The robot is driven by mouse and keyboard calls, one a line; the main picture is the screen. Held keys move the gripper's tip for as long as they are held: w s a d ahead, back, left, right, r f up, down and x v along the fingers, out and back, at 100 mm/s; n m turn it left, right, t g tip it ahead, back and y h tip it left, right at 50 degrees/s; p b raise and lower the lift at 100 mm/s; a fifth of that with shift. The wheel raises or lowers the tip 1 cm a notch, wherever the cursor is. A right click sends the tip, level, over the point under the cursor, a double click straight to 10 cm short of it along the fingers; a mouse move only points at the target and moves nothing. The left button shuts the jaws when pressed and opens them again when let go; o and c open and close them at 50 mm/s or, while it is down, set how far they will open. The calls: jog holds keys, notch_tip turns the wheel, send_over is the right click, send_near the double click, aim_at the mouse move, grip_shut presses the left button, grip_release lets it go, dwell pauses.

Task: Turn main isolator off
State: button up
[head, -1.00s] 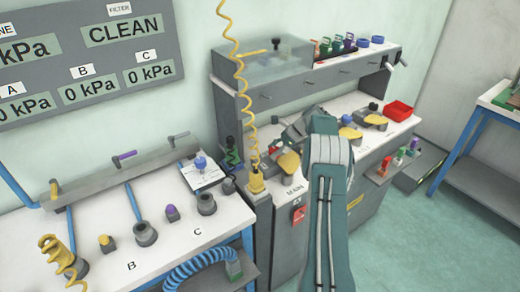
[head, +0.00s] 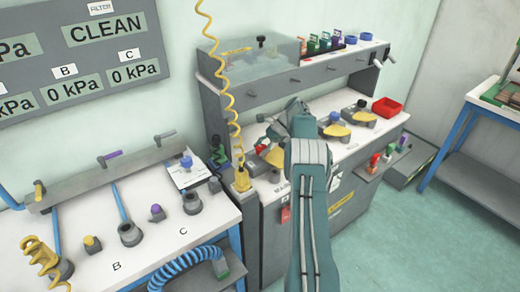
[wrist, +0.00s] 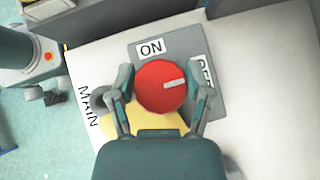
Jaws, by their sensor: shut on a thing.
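The main isolator is a round red knob (wrist: 160,88) on a grey plate (wrist: 180,45) in the wrist view. The plate carries an ON label (wrist: 151,48) above the knob and an OFF label (wrist: 206,72) to its right, partly hidden by a finger. The knob's white mark points right, towards the OFF side. My gripper (wrist: 163,90) is shut on the knob, one finger on each side. The word MAIN (wrist: 88,106) is on the white top to the left.
A yellow coiled hose (head: 236,110) hangs to a fitting left of my arm. A grey shelf unit (head: 290,82) rises behind. The green floor (head: 400,235) at right is clear.

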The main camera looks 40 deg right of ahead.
jog(key=o, duration=1.3)
jog(key=shift+o, duration=0.2)
jog(key=shift+d, duration=0.15)
jog(key=shift+w+r, duration=0.1)
jog(key=shift+r, duration=0.15)
notch_tip(320, 180, up, 9)
jog(key=shift+r, duration=0.15)
